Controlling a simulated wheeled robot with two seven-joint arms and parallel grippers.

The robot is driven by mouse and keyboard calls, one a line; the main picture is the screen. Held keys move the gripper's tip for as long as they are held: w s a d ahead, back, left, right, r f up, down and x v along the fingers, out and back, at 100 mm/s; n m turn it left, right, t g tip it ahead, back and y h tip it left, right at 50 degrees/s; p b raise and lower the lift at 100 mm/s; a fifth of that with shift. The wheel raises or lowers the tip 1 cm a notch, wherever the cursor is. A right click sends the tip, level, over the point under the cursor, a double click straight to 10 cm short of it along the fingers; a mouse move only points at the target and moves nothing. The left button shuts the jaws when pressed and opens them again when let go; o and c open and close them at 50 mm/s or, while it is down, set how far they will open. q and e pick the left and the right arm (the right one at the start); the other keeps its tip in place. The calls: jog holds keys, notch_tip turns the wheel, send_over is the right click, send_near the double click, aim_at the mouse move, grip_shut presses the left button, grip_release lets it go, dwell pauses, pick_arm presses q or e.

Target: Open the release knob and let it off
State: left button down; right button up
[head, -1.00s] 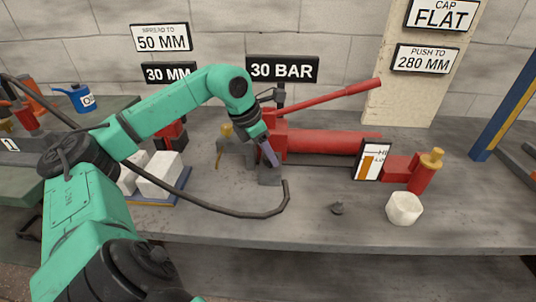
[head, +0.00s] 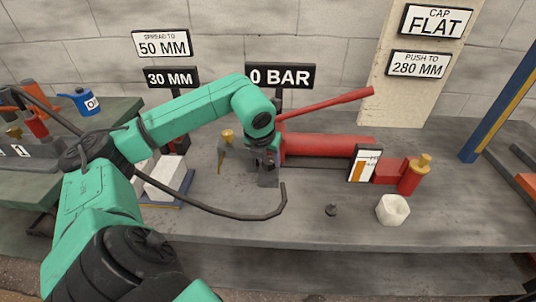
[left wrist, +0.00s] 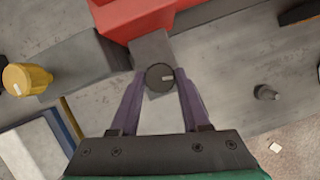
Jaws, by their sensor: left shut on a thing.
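The release knob (left wrist: 160,77) is a dark round knob with a pale mark, seen in the left wrist view at the end of a grey block (left wrist: 153,50) beside the red pump body. My left gripper (left wrist: 161,88) has its two purple fingers on either side of the knob and is shut on it. In the head view my wrist hides the knob and most of the fingers. The red pump (head: 325,147) lies on the bench with its long red handle (head: 325,103) raised to the right. The pressure sign (head: 282,76) behind it reads 0 BAR. My right gripper is not in view.
A black hose (head: 235,216) curves across the bench front. A small dark piece (head: 331,210) and a white cup-like block (head: 392,209) lie to the right. A red cylinder with a yellow top (head: 410,177) stands behind them. White blocks (head: 165,177) sit at left.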

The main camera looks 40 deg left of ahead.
pick_arm(q)
jog(key=shift+n, duration=0.3)
jog(key=shift+c, duration=1.9)
grip_release()
jog(key=shift+r, duration=0.1)
jog(key=p+v, duration=0.2)
jog(key=v, duration=1.2)
jog(key=shift+d+r, duration=0.2)
jog(key=shift+r+p, duration=0.1)
jog(key=shift+p, duration=0.2)
